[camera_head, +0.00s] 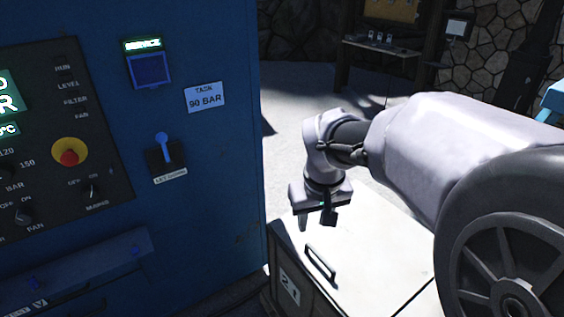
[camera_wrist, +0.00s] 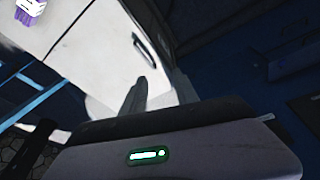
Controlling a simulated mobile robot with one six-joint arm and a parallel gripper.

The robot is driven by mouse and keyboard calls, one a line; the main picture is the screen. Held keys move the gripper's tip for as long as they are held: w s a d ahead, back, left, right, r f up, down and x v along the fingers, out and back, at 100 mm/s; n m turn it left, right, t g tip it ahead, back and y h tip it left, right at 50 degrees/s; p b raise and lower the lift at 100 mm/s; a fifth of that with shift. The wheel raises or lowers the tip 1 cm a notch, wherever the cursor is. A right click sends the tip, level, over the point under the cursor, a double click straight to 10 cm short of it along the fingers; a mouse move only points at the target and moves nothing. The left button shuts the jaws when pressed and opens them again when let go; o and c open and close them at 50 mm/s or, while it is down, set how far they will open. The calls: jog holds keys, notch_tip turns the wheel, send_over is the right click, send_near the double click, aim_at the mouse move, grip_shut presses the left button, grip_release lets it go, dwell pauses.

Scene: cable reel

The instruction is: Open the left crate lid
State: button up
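The left crate (camera_head: 288,287), dark-fronted with a "21" label, stands beside the blue machine. Its pale lid (camera_head: 355,250) lies flat and closed. It also shows in the wrist view (camera_wrist: 105,55). A dark bar handle (camera_head: 321,262) is near the lid's front edge; it shows in the wrist view too (camera_wrist: 144,49). My gripper (camera_head: 303,224) points down above the lid, behind the handle and apart from it. In the wrist view its fingers (camera_wrist: 135,93) appear close together with nothing between them, a short way from the handle.
The blue machine (camera_head: 215,210) with a control panel (camera_head: 60,140) and lever (camera_head: 163,150) stands close at left. A second pale surface adjoins the lid past a dark seam, bearing a purple-and-white object (camera_wrist: 28,12). A workbench (camera_head: 385,50) stands at the back; floor between is clear.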

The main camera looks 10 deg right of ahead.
jog(key=w+d+f+n+g+h, duration=0.1)
jog(key=w+d+f+n, duration=0.15)
jog(key=w+f, duration=0.45)
jog(key=n+g, duration=0.1)
jog(key=n, duration=0.1)
send_near(320, 257)
jog(key=shift+m+h, duration=0.25)
jog(key=shift+h, duration=0.05)
jog(key=f+b, duration=0.4)
jog(key=f, duration=0.1)
jog(key=d+f+b, duration=0.1)
jog(key=f+b, duration=0.1)
jog(key=f, duration=0.1)
jog(key=shift+w+f, duration=0.1)
jog(key=shift+w, duration=0.25)
grip_shut()
